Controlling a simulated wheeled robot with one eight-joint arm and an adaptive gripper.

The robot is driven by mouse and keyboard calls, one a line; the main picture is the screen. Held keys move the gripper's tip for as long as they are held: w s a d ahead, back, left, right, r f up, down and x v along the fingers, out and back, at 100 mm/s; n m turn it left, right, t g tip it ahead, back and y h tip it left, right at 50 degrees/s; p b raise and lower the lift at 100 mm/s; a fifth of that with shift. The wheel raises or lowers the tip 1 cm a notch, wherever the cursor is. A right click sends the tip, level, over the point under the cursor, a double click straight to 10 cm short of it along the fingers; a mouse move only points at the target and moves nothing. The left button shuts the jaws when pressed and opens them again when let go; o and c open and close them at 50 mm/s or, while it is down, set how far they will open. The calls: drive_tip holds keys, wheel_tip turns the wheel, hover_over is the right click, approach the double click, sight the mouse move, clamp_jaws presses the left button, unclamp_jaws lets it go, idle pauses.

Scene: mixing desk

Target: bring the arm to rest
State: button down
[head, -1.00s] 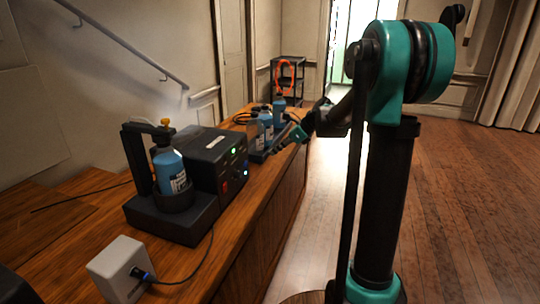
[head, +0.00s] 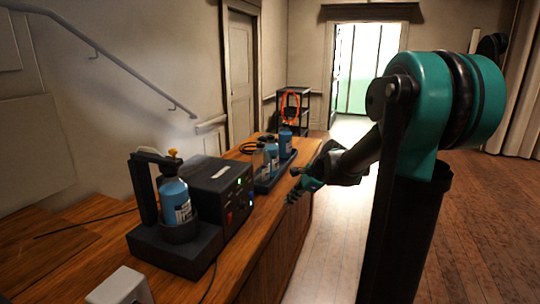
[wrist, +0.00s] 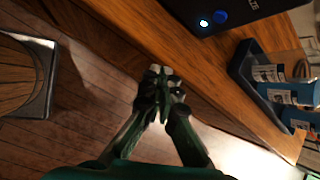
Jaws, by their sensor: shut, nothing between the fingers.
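My gripper (head: 295,192) is at the front edge of the wooden desk (head: 105,262) in the head view, beside the tray of bottles. In the wrist view my gripper (wrist: 162,72) shows with its fingertips together, empty, over the floor just off the desk edge. My arm stands at the right of the head view, with its forearm reaching left towards the desk.
A black mixer (head: 165,250) on the desk holds a blue bottle (head: 175,200), with a control box (head: 222,185) behind it. Several bottles stand in a dark tray (head: 262,187). A white box (head: 120,287) is at the near end. The floor (head: 490,220) at right is clear.

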drive_tip(key=s+d+f+n+h, duration=0.2)
drive_tip(key=s+d+f+n, duration=0.1)
drive_tip(key=s, duration=0.5)
drive_tip(key=s+d+f+n+h, duration=0.2)
drive_tip(key=s+d+f+n, duration=0.2)
drive_tip(key=s+n, duration=0.4)
drive_tip(key=s+d+f+n+h, duration=0.2)
drive_tip(key=s+f+n, duration=0.3)
drive_tip(key=s, duration=0.3)
drive_tip(key=shift+d+n+t, duration=0.4)
drive_tip(key=shift+d+n, duration=0.2)
drive_tip(key=shift+d, duration=0.25)
